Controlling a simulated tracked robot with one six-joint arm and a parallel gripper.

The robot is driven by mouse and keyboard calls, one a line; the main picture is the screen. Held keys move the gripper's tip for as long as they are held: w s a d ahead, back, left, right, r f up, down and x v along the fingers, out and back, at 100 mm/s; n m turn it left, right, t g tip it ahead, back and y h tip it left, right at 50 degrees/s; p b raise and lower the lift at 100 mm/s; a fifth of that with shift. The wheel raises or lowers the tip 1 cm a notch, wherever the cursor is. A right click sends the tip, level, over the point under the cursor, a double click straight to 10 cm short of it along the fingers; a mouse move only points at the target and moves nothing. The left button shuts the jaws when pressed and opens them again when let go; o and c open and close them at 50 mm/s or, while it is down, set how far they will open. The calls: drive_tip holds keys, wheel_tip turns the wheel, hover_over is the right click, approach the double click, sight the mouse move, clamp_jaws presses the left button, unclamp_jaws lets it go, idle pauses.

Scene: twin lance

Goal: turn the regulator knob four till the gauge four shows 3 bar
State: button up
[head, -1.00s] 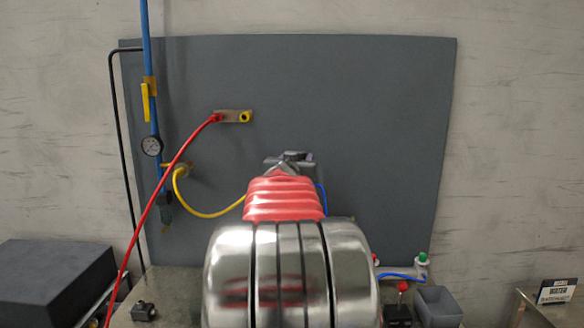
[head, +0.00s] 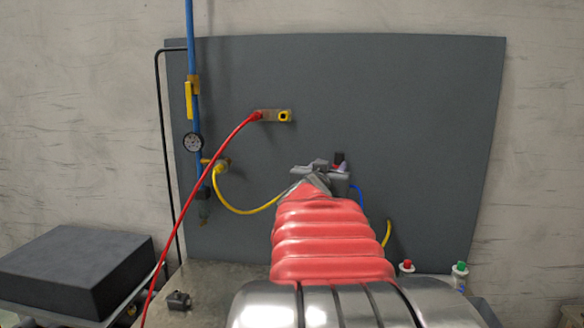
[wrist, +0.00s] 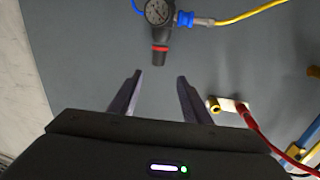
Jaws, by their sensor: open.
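In the wrist view a round gauge (wrist: 158,12) with a dark rim sits on a dark regulator body at the top edge. Its needle is too small to read. The regulator knob (wrist: 160,58), dark with a red ring, points toward my gripper (wrist: 158,76). My gripper is open, its two fingers spread to either side of the knob's line. The knob lies just beyond the fingertips, with nothing between the fingers. No number is visible on knob or gauge. In the head view my gripper (head: 320,178) largely hides this regulator; a small dark and red part shows just behind it.
A yellow hose (wrist: 250,14) joins the regulator's side fitting. A plate with a yellow port (wrist: 213,106) and a red hose (wrist: 262,140) lies right of the fingers. In the head view another gauge (head: 193,142) sits on a blue pipe (head: 191,40). A dark box (head: 75,265) stands left.

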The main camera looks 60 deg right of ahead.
drive_tip(key=w+n+g, duration=0.1)
drive_tip(key=n, duration=1)
drive_tip(key=w+n+g, duration=0.1)
drive_tip(key=n+g, duration=0.1)
drive_tip(key=n, duration=0.9)
drive_tip(key=w+n+g, duration=0.1)
drive_tip(key=n, duration=1)
drive_tip(key=shift+w+a+f+n+g+h, duration=0.15)
drive_tip(key=shift+a+f+n+g+h, duration=0.15)
drive_tip(key=shift+f+n+h, duration=0.1)
drive_tip(key=shift+d, duration=0.15)
